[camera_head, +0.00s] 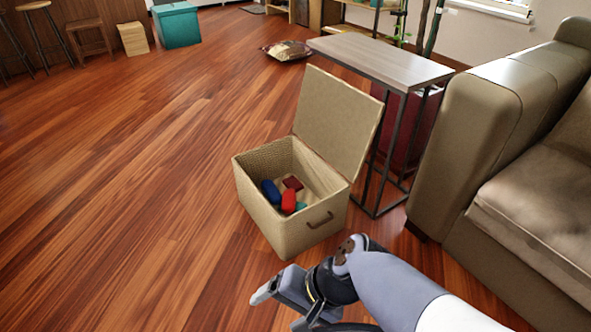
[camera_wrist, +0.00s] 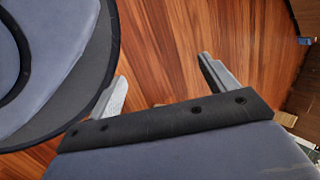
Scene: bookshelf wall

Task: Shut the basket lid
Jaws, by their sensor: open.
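The tan woven basket (camera_head: 284,236) stands on the wooden floor in the middle of the head view. Its lid (camera_head: 337,118) is up, hinged on the far right side and tilted back near the side table. Red, blue and teal items (camera_head: 288,201) lie inside. A brown handle (camera_head: 320,219) is on the front wall. My gripper (camera_head: 270,300) is in front of the basket, low in the head view, apart from it. In the wrist view my gripper (camera_wrist: 160,88) is open, with bare floor between its fingers. The lid is not clearly seen in the wrist view.
A side table (camera_head: 385,60) with a dark metal frame stands right behind the lid. A beige sofa (camera_head: 475,150) closes off the right side. A patterned cushion (camera_head: 287,50) lies behind. The floor (camera_head: 130,190) to the left is clear.

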